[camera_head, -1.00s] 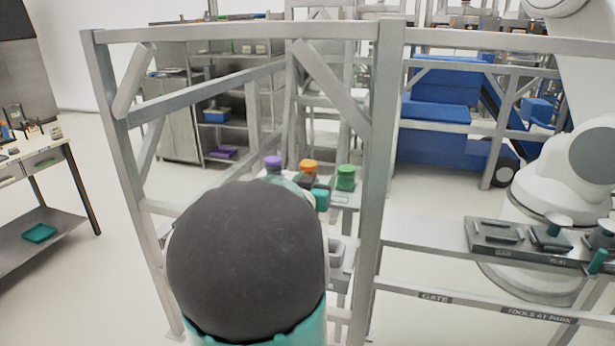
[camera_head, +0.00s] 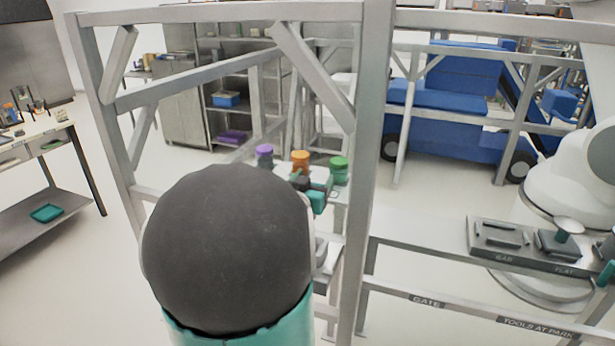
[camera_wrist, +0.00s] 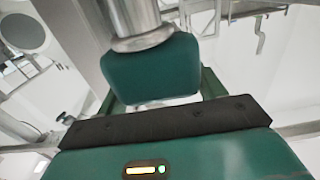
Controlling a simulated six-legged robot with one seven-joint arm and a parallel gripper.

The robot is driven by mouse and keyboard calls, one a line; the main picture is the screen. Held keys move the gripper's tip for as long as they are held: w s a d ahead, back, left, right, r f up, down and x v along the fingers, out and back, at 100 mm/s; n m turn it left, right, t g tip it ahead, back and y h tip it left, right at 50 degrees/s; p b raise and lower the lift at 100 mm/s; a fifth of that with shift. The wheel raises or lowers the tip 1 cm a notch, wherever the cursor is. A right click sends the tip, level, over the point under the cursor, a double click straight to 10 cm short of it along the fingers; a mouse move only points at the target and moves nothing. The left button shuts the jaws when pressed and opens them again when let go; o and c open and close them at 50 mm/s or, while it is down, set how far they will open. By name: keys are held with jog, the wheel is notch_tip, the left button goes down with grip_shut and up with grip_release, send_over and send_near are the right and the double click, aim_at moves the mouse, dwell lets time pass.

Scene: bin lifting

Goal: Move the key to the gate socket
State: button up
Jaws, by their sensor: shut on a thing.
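My gripper (camera_head: 314,194), dark and teal, shows just past my large dark arm joint, in front of the orange and green pieces. In the wrist view a teal block (camera_wrist: 152,72) with a bright metal post and collar (camera_wrist: 135,22) sits beyond the dark edge of the gripper body. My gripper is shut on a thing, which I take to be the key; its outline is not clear. A GATE label (camera_head: 426,299) is on the low rail at right. I cannot make out the gate socket.
A grey frame with an upright post (camera_head: 369,170) stands close around my arm. Purple (camera_head: 264,155), orange (camera_head: 300,160) and green (camera_head: 339,170) pieces stand on a small shelf behind the gripper. A tool tray (camera_head: 495,238) lies at right. A workbench (camera_head: 35,145) stands left.

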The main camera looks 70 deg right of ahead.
jog(key=shift+d+f, duration=0.1)
jog(key=shift+f, duration=0.4)
notch_tip(320, 180, down, 2)
jog(key=shift+f, duration=0.15)
jog(key=shift+d+f, duration=0.1)
jog(key=shift+f, duration=2.25)
jog(key=shift+f, duration=2.4)
